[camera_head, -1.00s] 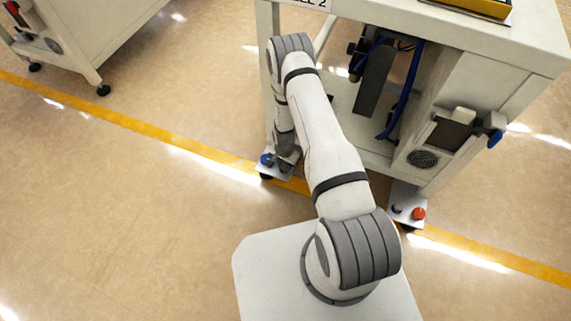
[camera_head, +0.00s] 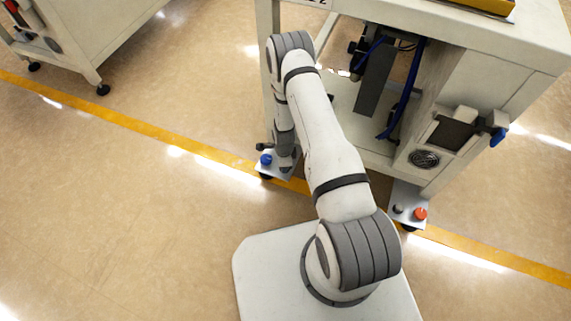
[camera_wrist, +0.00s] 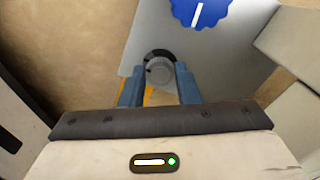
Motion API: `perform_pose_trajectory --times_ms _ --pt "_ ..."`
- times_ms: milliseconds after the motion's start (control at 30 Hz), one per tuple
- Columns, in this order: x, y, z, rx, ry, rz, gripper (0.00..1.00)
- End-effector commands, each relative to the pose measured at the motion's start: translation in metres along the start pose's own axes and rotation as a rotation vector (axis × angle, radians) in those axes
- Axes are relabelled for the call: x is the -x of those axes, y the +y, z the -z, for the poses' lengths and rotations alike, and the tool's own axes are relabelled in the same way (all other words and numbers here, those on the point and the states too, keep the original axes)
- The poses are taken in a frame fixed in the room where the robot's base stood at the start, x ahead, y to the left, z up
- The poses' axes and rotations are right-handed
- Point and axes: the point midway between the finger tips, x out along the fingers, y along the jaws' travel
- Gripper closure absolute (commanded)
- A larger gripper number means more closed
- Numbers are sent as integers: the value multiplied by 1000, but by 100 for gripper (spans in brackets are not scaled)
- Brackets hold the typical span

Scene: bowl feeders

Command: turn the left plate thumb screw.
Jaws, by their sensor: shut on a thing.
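The left plate (camera_wrist: 230,65) is a flat grey metal plate at the foot of the machine stand. It also shows at the stand's left foot in the head view (camera_head: 268,174). Its thumb screw (camera_wrist: 160,72) is a round grey knob with a dark collar, in the middle of the wrist view. My gripper (camera_wrist: 159,80) has its two blue-grey fingers on either side of this screw, shut on it. A blue knob with a white line (camera_wrist: 202,10) sits on the same plate, beyond the fingers. In the head view my wrist hides the screw.
The stand's right foot has a similar plate (camera_head: 407,196) with a dark screw (camera_head: 398,208) and a red knob (camera_head: 420,214). The stand's frame (camera_head: 480,95), with blue hoses (camera_head: 402,100), rises beside my arm. Open floor lies to the left.

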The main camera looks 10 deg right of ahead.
Motion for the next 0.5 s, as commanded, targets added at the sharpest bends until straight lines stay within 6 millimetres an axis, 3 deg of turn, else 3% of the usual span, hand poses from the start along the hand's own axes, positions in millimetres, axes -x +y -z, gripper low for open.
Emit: perform_pose_trajectory --times_ms 33,500 --pt "-3 8 2 -36 3 -19 94" --pt "-3 8 2 -241 5 -19 94"
